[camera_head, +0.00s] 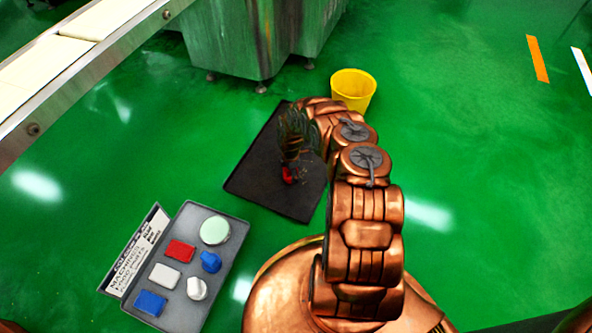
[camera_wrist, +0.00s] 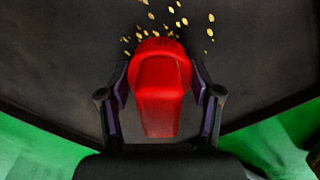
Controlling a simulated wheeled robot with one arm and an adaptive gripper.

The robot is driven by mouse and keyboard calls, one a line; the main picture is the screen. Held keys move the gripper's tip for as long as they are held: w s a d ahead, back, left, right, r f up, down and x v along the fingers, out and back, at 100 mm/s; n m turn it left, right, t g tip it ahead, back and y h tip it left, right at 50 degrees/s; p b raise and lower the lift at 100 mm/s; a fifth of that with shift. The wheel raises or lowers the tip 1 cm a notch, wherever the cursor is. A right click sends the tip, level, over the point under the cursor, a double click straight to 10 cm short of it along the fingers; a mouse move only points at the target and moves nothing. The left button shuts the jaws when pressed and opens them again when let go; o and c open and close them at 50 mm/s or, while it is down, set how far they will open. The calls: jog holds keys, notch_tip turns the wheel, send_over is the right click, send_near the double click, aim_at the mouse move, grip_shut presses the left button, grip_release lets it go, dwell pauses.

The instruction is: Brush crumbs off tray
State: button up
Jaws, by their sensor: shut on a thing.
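The dark tray (camera_head: 262,173) lies beyond my base, left of my arm in the head view. It fills most of the wrist view (camera_wrist: 55,70). My gripper (camera_wrist: 160,85) is shut on a red brush (camera_wrist: 160,92), with one finger on each side of it. The brush is over the tray and its far end is near several yellow crumbs (camera_wrist: 178,22). I cannot tell whether the brush touches the tray. In the head view, the red brush (camera_head: 291,175) shows below my gripper (camera_head: 296,160), and my arm covers the tray's right part.
A yellow bin (camera_head: 353,88) stands behind the tray, close to my arm. A grey case (camera_head: 222,260) with several coloured items lies at the lower left. A conveyor (camera_head: 70,65) and a metal machine (camera_head: 255,35) stand at the back. Green floor is clear to the right.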

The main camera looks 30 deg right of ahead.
aim_at(288, 178)
jog(key=shift+s+a+r, duration=0.1)
jog(key=shift+s+a, duration=0.25)
jog(key=shift+a, duration=0.2)
jog(key=shift+s+a, duration=0.35)
jog(key=shift+a, duration=0.2)
jog(key=shift+s+a+r+p, duration=0.15)
jog(key=shift+r+p, duration=0.1)
jog(key=shift+p, duration=0.3)
jog(key=shift+r+p, duration=0.3)
jog(key=shift+r, duration=0.6)
jog(key=shift+r+p, duration=2.4)
jog(key=shift+r, duration=0.4)
